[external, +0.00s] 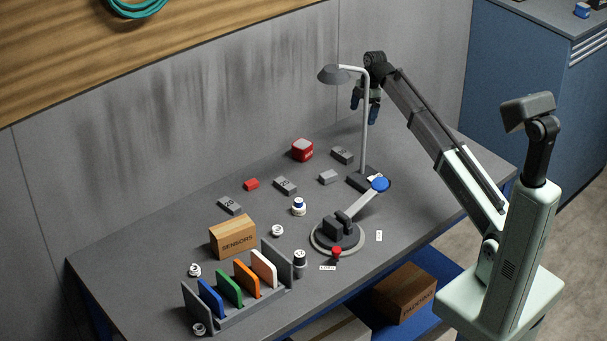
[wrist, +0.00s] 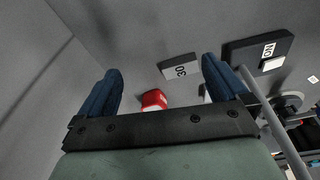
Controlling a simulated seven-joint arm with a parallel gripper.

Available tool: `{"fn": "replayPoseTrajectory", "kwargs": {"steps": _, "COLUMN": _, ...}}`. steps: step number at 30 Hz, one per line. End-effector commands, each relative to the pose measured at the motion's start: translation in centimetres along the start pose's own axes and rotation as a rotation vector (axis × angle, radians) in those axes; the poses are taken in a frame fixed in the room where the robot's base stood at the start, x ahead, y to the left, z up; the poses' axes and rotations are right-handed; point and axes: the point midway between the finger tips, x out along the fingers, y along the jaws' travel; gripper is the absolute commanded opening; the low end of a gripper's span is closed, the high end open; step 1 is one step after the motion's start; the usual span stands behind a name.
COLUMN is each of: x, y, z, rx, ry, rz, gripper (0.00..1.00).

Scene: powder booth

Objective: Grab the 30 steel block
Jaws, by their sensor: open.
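The 30 steel block (wrist: 180,68) is a grey block with a white label marked 30, lying flat in the wrist view between the blue fingertips, closer to the right one. In the external view the matching grey block (external: 342,155) lies near the back of the bench, right of the red cube; its number is too small to read surely. My gripper (external: 366,106) is open and empty, held above the back of the bench beside the lamp post. Its two blue fingers (wrist: 161,68) are spread wide and do not touch the block.
A desk lamp (external: 364,125) stands close to my gripper, its dark base (wrist: 236,51) near the block. A red cube (external: 302,150) lies left of the block. Other grey blocks (external: 229,206) (external: 285,186), a sensors box (external: 233,236) and a divider rack (external: 222,322) occupy the front-left.

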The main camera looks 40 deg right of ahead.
Motion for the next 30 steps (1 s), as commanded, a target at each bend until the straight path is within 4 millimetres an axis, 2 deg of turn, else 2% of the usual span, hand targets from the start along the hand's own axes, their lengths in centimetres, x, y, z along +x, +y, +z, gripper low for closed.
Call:
{"fn": "replayPoseTrajectory", "kwargs": {"steps": 1, "x": -0.2, "y": -0.4, "z": -2.2, "rx": -0.045, "ry": -0.004, "rz": -0.014, "gripper": 1.0}}
{"fn": "replayPoseTrajectory", "kwargs": {"steps": 3, "x": -0.4, "y": -0.9, "z": -4.4, "rx": -0.092, "ry": -0.009, "rz": -0.032, "gripper": 1.0}}
{"fn": "replayPoseTrajectory", "kwargs": {"steps": 6, "x": -0.6, "y": -1.5, "z": -6.6, "rx": -0.143, "ry": -0.015, "rz": -0.05, "gripper": 1.0}}
{"fn": "replayPoseTrajectory", "kwargs": {"steps": 9, "x": -0.8, "y": -1.9, "z": -7.9, "rx": -0.172, "ry": -0.018, "rz": -0.061, "gripper": 1.0}}
{"fn": "replayPoseTrajectory", "kwargs": {"steps": 14, "x": 0.3, "y": -2.2, "z": -8.3, "rx": -0.185, "ry": -0.019, "rz": -0.068, "gripper": 1.0}}
{"fn": "replayPoseTrajectory", "kwargs": {"steps": 24, "x": 5.8, "y": -2.6, "z": -8.1, "rx": -0.183, "ry": -0.019, "rz": -0.068, "gripper": 1.0}}
{"fn": "replayPoseTrajectory", "kwargs": {"steps": 30, "x": 7.5, "y": -2.6, "z": -8.1, "rx": -0.183, "ry": -0.019, "rz": -0.066, "gripper": 1.0}}
